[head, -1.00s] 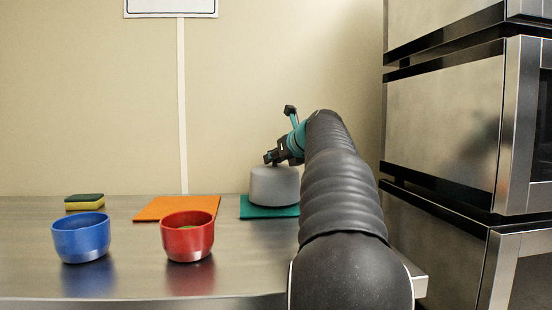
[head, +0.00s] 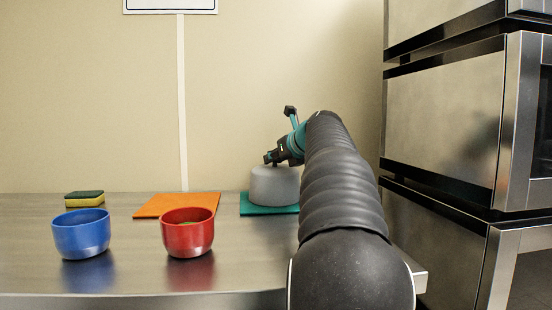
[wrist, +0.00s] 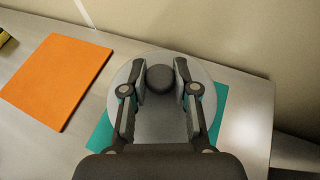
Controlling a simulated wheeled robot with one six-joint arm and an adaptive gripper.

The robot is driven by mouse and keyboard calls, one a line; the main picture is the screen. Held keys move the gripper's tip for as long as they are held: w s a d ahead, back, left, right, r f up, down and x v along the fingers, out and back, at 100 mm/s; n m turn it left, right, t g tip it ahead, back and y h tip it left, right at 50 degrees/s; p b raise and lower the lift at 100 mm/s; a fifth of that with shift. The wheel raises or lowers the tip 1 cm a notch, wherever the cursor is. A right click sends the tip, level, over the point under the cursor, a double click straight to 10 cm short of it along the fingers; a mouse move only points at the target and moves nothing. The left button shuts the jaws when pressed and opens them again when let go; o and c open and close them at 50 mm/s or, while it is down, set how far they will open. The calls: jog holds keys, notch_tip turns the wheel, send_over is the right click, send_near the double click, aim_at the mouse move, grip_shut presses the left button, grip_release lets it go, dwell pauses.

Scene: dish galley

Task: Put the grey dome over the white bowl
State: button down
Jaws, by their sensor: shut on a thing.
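The grey dome (head: 274,186) stands upright on the teal mat (head: 262,210) at the back of the counter. In the wrist view the grey dome (wrist: 160,122) has a dark round knob (wrist: 160,77) on top. My gripper (head: 276,157) is shut on this knob, one finger on each side; it also shows in the wrist view (wrist: 160,80). No white bowl shows in either view; whether one is under the dome cannot be seen.
A blue bowl (head: 82,236) and a red bowl (head: 188,238) with something green inside stand at the front left. An orange mat (head: 165,204) and a sponge (head: 84,199) lie behind them. Steel cabinets (head: 445,130) rise at the right.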

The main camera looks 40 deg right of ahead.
jog(key=c, duration=0.8)
grip_release()
jog(key=v, duration=1.2)
